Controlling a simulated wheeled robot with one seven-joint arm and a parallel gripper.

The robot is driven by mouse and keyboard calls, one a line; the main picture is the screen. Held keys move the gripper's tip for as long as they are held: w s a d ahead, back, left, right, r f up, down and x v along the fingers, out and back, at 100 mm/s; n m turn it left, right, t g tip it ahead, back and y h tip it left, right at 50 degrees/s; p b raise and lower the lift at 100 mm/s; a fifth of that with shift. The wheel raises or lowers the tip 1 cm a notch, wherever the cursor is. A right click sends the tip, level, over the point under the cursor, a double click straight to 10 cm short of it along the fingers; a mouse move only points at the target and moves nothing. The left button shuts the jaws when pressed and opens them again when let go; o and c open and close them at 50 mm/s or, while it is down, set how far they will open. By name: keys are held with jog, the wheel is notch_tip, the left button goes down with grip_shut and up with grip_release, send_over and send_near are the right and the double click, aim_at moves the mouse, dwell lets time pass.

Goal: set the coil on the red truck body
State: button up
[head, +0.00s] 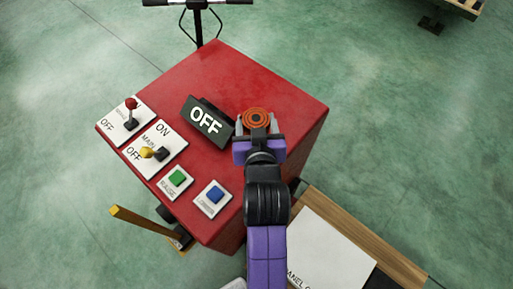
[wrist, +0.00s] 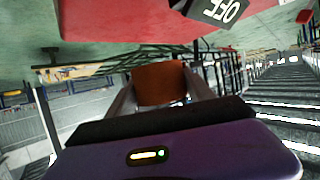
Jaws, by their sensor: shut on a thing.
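The coil (head: 257,118) is a small orange-brown disc with dark rings on its top face. My gripper (head: 257,124) is shut on it, one finger on each side. In the wrist view the coil (wrist: 160,84) shows as a brown block between my gripper's fingers (wrist: 161,92). The red truck body (head: 280,90) is a box with a flat top. In the head view the coil appears over its right part, beside the OFF sign. I cannot tell whether the coil touches the top. The red surface also shows in the wrist view (wrist: 120,20).
A black OFF sign (head: 207,121) stands on the red top just left of my gripper. Switch plates (head: 155,148), a green button (head: 178,177) and a blue button (head: 214,194) line the near left edge. The far part of the top is clear. A wooden-edged panel (head: 335,238) lies at lower right.

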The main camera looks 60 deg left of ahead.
notch_tip(320, 180, down, 15)
jog(key=shift+r, duration=0.1)
dwell(0.3)
jog(key=o, duration=1.6)
jog(key=shift+f, duration=0.2)
jog(key=shift+r, duration=0.25)
jog(key=shift+s+d, duration=0.15)
jog(key=shift+d, duration=0.25)
jog(key=b+v, duration=0.1)
jog(key=v, duration=1)
jog(key=shift+s, duration=0.15)
